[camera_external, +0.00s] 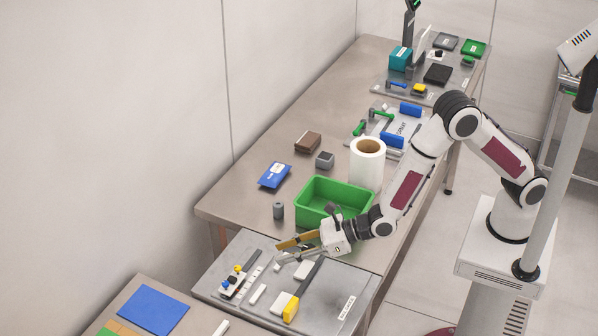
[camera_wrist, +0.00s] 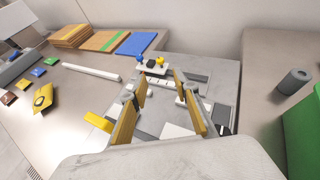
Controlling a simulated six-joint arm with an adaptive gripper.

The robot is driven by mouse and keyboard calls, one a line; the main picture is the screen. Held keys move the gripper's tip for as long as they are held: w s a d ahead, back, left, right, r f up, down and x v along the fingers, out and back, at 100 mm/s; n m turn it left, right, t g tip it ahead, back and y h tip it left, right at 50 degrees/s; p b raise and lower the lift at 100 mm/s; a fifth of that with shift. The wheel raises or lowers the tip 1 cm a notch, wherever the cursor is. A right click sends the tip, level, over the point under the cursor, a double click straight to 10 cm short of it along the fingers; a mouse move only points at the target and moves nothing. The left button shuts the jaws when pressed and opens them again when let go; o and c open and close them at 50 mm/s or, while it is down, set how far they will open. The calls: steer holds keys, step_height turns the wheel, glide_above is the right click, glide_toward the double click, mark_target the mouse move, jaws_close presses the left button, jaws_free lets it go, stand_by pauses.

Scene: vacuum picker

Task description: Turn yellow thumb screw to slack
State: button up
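The yellow thumb screw (camera_external: 239,268) is a small yellow knob on a small fixture at the left end of the grey plate. In the wrist view it (camera_wrist: 160,61) stands upright beyond my fingertips, beside a blue knob (camera_wrist: 139,58) and a black block. My gripper (camera_external: 281,252) is to the right of the screw in the external view, above the plate and apart from it. In the wrist view my gripper (camera_wrist: 159,79) has its two wooden-coloured fingers spread, with no object held between them.
The grey plate (camera_external: 330,292) carries white blocks, rails and a yellow-ended bar (camera_external: 291,310). A green bin (camera_external: 312,205) stands just behind my gripper, with a grey cylinder (camera_external: 278,211) to its left. A blue pad (camera_external: 153,309) lies on the neighbouring table.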

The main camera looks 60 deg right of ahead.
steer(key=shift+s, duration=0.1)
stand_by(0.3)
steer(key=shift+s+a+f, duration=0.15)
steer(key=shift+s+a, duration=0.1)
steer(key=shift+a, duration=0.1)
steer(key=shift+s+a+f, duration=0.3)
steer(key=shift+a, duration=0.3)
steer(key=shift+s+a+f, duration=0.3)
steer(key=shift+a, duration=0.25)
steer(key=a, duration=0.1)
steer(key=a+m, duration=0.1)
steer(key=a, duration=0.1)
steer(key=shift+w+f, duration=0.2)
steer(key=shift+w, duration=0.2)
steer(key=shift+w+a+m+t+h, duration=0.6)
steer(key=shift+a+m+t+h, duration=0.1)
steer(key=shift+m+h, duration=0.15)
steer(key=shift+w+m+h, duration=0.6)
steer(key=shift+m+h, duration=0.05)
steer(key=shift+h, duration=0.2)
steer(key=shift+w+d+r+m+h, duration=0.15)
steer(key=shift+w+d+m+h, duration=0.3)
steer(key=shift+h, duration=0.25)
steer(key=shift+d, duration=0.4)
